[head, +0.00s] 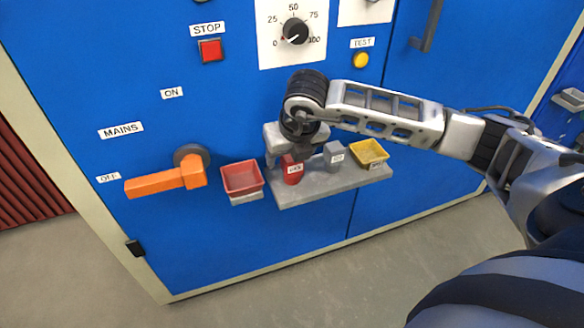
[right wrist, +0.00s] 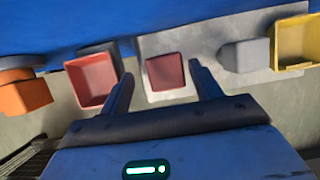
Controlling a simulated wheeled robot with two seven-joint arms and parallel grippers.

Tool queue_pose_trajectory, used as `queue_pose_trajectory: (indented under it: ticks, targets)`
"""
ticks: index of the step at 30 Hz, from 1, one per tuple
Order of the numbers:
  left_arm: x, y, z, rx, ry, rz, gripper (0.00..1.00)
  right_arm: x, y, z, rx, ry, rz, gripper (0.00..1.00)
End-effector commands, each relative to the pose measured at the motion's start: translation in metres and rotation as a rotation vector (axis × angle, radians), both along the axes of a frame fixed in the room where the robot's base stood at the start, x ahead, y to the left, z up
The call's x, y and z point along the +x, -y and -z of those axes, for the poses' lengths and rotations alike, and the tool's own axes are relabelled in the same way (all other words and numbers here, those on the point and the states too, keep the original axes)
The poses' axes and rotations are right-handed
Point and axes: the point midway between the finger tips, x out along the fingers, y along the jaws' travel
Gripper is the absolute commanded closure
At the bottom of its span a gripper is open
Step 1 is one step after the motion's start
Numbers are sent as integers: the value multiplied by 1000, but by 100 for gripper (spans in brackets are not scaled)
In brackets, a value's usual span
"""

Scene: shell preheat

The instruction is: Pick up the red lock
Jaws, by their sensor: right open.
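The red lock (head: 292,170), a small upright block with a white label, stands on the grey shelf (head: 330,187) on the blue cabinet front. My right gripper (head: 289,155) is open directly above it, partly hiding its top. In the right wrist view the red lock (right wrist: 165,72) lies between the two spread fingers (right wrist: 161,76), with a visible gap on each side. My left gripper is not in view.
A red tray (head: 241,178) is left of the lock. A grey lock (head: 334,156) and a yellow tray (head: 369,153) are on its right. The orange mains handle (head: 160,182) sticks out further left. A dial (head: 295,32) is above.

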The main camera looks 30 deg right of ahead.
Motion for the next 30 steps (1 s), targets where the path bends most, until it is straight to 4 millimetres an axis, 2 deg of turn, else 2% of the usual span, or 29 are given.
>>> queue_pose_trajectory:
  ticks: [10,14,20,23,24,26,30]
  targets:
    - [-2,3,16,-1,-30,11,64,9,10,44,1,-2,2,36]
    - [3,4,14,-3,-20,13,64,12,11,50,0,0,0,36]
    - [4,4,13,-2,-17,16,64,13,11,50,0,0,0,36]
    - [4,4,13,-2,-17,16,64,13,11,50,0,0,0,61]
    - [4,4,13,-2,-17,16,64,13,11,50,0,0,0,73]
    - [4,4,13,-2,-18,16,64,13,11,50,0,0,0,86]
    - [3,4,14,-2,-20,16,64,13,11,50,1,1,0,86]
